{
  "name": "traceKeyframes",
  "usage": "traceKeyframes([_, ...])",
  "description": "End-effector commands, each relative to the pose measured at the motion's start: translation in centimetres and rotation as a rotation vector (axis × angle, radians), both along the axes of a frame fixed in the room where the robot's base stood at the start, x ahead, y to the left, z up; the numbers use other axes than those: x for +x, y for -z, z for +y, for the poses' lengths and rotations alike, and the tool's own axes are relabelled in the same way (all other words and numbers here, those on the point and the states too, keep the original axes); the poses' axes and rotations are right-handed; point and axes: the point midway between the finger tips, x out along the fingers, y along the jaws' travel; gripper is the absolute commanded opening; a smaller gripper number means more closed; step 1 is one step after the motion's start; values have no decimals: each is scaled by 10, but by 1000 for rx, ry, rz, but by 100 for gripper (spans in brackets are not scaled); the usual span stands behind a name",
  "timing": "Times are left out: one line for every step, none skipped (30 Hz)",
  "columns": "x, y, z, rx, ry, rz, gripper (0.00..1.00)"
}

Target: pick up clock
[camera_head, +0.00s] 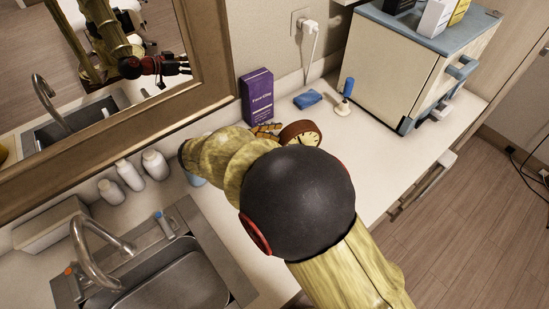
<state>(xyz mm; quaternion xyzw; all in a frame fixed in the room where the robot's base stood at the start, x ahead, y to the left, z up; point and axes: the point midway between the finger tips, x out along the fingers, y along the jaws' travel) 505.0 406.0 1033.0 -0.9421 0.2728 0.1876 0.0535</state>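The clock (302,133) is round, with a brown rim and a pale face. It stands on the pale counter just beyond my arm, and its lower part is hidden behind the arm's dark joint. My arm, yellow with a large black ball joint, covers the middle of the view. My gripper is hidden in the direct view. A dark hand-like end with red parts, apparently my gripper (178,66), shows small in the mirror. I cannot tell whether it is open or shut, nor its distance to the clock.
A purple box (257,97) stands behind the clock. A blue item (307,99) and a blue-handled stamp-like tool (345,96) are to its right. A cream cabinet (400,75) stands far right. The sink (185,280) and white bottles (130,175) are left. The mirror frame (215,60) rises behind.

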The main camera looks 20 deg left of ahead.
Motion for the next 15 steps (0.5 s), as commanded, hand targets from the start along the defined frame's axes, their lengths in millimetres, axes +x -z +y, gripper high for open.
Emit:
traceKeyframes([6, 6, -6, -4, 4, 1, 55])
traceKeyframes([9, 7, -8, -3, 3, 1, 55])
traceKeyframes([12, 8, -9, -2, 2, 1, 55])
traceKeyframes([13, 8, -10, -1, 1, 1, 55])
traceKeyframes([14, 8, -10, -1, 1, 1, 55])
traceKeyframes([15, 8, -10, -1, 1, 1, 55])
traceKeyframes([15, 8, -10, -1, 0, 0, 55])
traceKeyframes([14, 8, -9, -1, 0, 0, 55])
traceKeyframes([14, 7, -9, 0, 0, 0, 55])
traceKeyframes([14, 7, -9, 0, 0, 0, 55])
traceKeyframes([14, 7, -9, 0, 0, 0, 55])
traceKeyframes([14, 7, -9, 0, 0, 0, 53])
traceKeyframes([14, 7, -9, 0, 0, 0, 51])
traceKeyframes([14, 7, -9, 0, 0, 0, 49])
traceKeyframes([14, 7, -9, 0, 0, 0, 47])
